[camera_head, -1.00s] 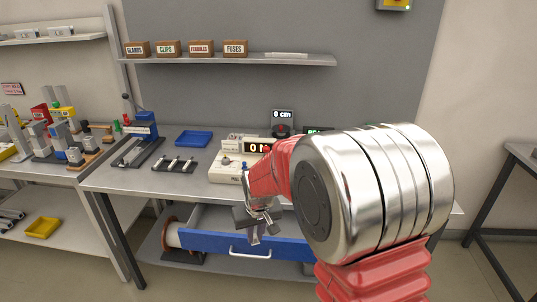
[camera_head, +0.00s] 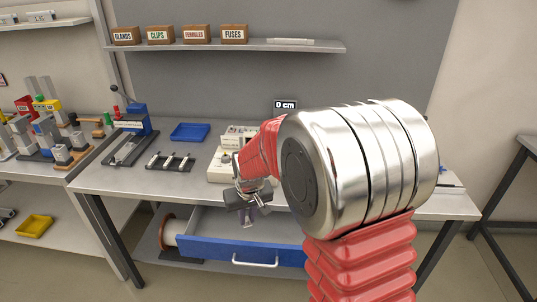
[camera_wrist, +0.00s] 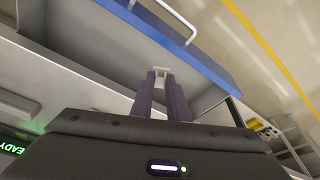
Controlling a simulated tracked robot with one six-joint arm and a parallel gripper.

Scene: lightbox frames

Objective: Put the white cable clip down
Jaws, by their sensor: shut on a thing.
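The small white cable clip (camera_wrist: 160,72) is pinched between the tips of my gripper's two dark purple fingers in the wrist view. My gripper (camera_wrist: 161,80) is shut on it. In the head view my gripper (camera_head: 250,212) hangs by the bench's front edge, above the open drawer (camera_head: 240,252) with its blue front and silver handle. The clip cannot be made out in the head view. In the wrist view the drawer's blue front (camera_wrist: 190,45) lies beyond the fingertips, with the grey drawer interior around the clip.
The bench top (camera_head: 105,178) carries a blue tray (camera_head: 190,132), a black rack of pale parts (camera_head: 170,162) and a pale instrument (camera_head: 222,168). A shelf (camera_head: 275,46) above holds labelled boxes. A spool (camera_head: 169,230) stands below, left of the drawer. My arm hides the bench's right part.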

